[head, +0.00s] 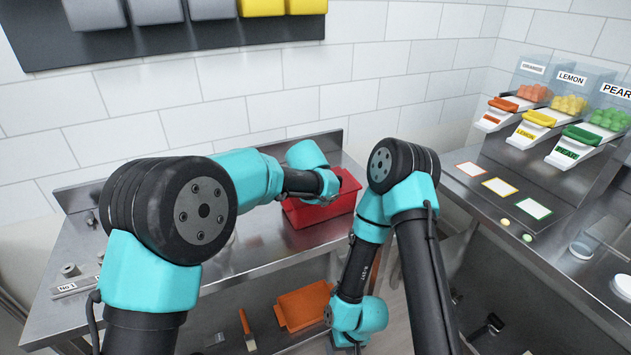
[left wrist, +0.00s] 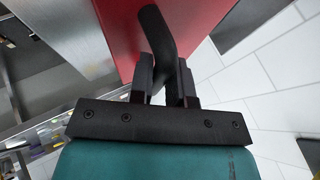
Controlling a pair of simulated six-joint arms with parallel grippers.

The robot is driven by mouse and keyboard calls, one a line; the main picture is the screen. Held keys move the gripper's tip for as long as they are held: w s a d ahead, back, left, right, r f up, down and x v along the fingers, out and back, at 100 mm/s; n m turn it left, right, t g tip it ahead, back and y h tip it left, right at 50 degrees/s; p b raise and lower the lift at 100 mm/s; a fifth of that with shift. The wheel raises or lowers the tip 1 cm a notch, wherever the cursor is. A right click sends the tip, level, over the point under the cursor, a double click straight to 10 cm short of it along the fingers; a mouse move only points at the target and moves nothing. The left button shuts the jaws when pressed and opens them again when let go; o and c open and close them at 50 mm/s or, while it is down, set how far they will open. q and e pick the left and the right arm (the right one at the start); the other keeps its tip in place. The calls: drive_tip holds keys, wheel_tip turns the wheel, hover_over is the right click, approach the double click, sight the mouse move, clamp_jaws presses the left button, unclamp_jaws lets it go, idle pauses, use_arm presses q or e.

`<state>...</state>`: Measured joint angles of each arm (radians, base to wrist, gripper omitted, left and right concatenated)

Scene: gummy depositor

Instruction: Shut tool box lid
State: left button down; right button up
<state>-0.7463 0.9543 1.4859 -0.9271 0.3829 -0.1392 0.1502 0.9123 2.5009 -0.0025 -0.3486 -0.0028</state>
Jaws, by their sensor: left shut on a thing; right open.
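The red tool box (head: 318,211) stands on the steel bench against the tiled wall. My left gripper (left wrist: 165,82) is shut on a black curved handle (left wrist: 155,30), beside a red panel (left wrist: 112,28) of the box. In the head view my left arm reaches over the box and hides part of it; I cannot tell how far the lid is open. My right gripper (head: 356,346) hangs low in front of the bench, apart from the box; it is open, and its fingers are small and partly cut off.
An orange tray (head: 304,306) and a brush (head: 247,330) lie on the lower shelf. At right, a steel counter carries orange, lemon and pear dispensers (head: 540,118) and three coloured-edge cards (head: 499,187). Small metal parts (head: 71,270) sit at the bench's left end.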

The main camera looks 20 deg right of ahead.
use_arm(q)
drive_tip(key=shift+s+f, duration=0.2)
drive_tip(key=shift+f, duration=0.5)
drive_tip(key=c, duration=1.4)
unclamp_jaws()
drive_tip(key=o, duration=0.3)
drive_tip(key=shift+r, duration=0.25)
drive_tip(key=v, duration=1.7)
drive_tip(key=shift+a+r, duration=0.1)
drive_tip(key=shift+r, duration=0.15)
